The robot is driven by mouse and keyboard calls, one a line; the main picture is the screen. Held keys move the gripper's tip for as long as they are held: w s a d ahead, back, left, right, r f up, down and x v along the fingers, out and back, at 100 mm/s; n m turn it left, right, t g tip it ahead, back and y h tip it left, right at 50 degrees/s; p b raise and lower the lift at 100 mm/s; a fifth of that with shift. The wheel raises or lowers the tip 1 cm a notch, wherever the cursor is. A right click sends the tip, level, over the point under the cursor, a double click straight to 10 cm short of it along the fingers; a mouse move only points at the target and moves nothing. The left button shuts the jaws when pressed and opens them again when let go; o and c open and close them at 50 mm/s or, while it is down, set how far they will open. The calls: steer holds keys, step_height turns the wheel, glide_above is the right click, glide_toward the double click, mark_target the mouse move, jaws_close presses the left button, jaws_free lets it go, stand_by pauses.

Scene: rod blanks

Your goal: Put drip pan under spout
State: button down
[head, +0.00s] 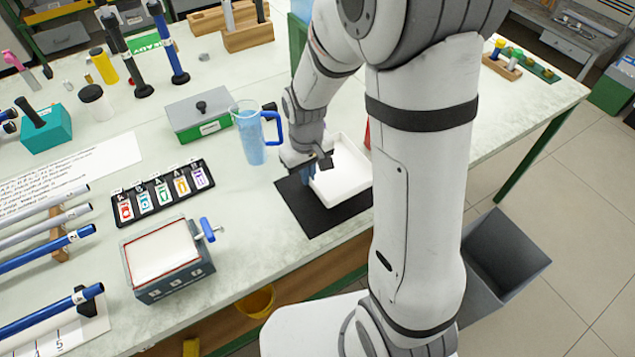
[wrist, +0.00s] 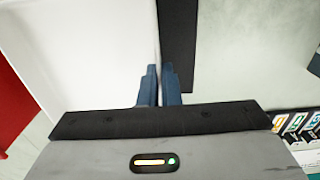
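The drip pan, a white shallow rectangular tray (head: 345,190), rests on or just over a black mat (head: 310,217) near the table's front edge. My gripper (head: 309,172) points down at the pan's left wall. In the wrist view the two blue fingers (wrist: 160,78) are close together, one on each side of the pan's thin wall, and look shut on it. The pan (wrist: 75,50) fills the upper left there, with the mat (wrist: 178,45) beside it. I cannot make out a spout; my arm hides the area behind the pan.
A blue-tinted pitcher (head: 250,133) stands just left of my gripper. A green and grey box (head: 200,115) and a black card rack (head: 162,193) lie farther left. A red thing (wrist: 15,100) is close beyond the pan. A grey bin (head: 505,262) stands on the floor at right.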

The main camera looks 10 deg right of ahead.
mark_target(311, 199)
steer(key=shift+d+f, duration=0.15)
steer(key=shift+f, duration=1.55)
steer(key=shift+d+f, duration=0.1)
steer(key=shift+f, duration=1.55)
steer(key=shift+f, duration=0.1)
steer(key=shift+f, duration=0.15)
steer(key=c, duration=1.6)
jaws_free()
steer(key=shift+c, duration=0.2)
